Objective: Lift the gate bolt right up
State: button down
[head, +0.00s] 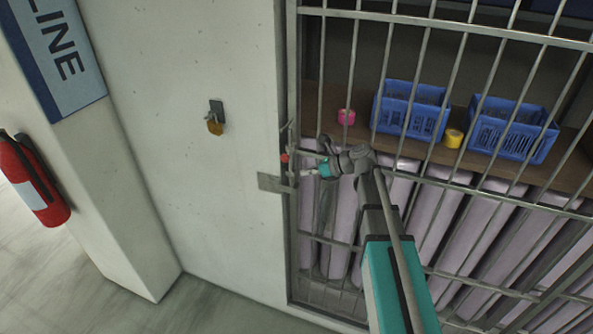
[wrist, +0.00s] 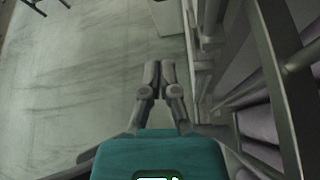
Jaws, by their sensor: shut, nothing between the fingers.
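The gate bolt (head: 284,158) shows in the head view as a small red-ended part at the left edge of the barred gate (head: 299,60), above a grey plate (head: 270,183) on the wall edge. My gripper (head: 305,173) is just right of and slightly below the red end. In the wrist view my gripper (wrist: 161,66) has its two fingers together with nothing between them. Whether the gripper touches the bolt cannot be told.
Gate bars run close along the right of my gripper. Behind them are a shelf with blue crates (head: 412,108), a pink roll (head: 346,117) and a yellow roll (head: 453,138). A padlock (head: 214,126) hangs on the wall.

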jog(key=shift+p+v, duration=0.65)
jog(key=shift+v, duration=1.35)
jog(key=shift+f, duration=0.1)
jog(key=s+d+f+n+g+h+b, duration=0.1)
jog(key=s+d+f+n+h, duration=0.2)
jog(key=n, duration=0.5)
jog(key=s+d+f+n+g+h+b, duration=0.1)
jog(key=s+d+f+n+h+b, duration=0.1)
jog(key=s+f+n+h, duration=0.3)
jog(key=s+d+f+n+g+h+b, duration=0.2)
jog(key=s+f+n, duration=0.4)
jog(key=s+n, duration=0.5)
jog(key=shift+s+d+f+h, duration=0.3)
jog(key=shift+d+f+h, duration=0.1)
jog(key=shift+d+h, duration=0.5)
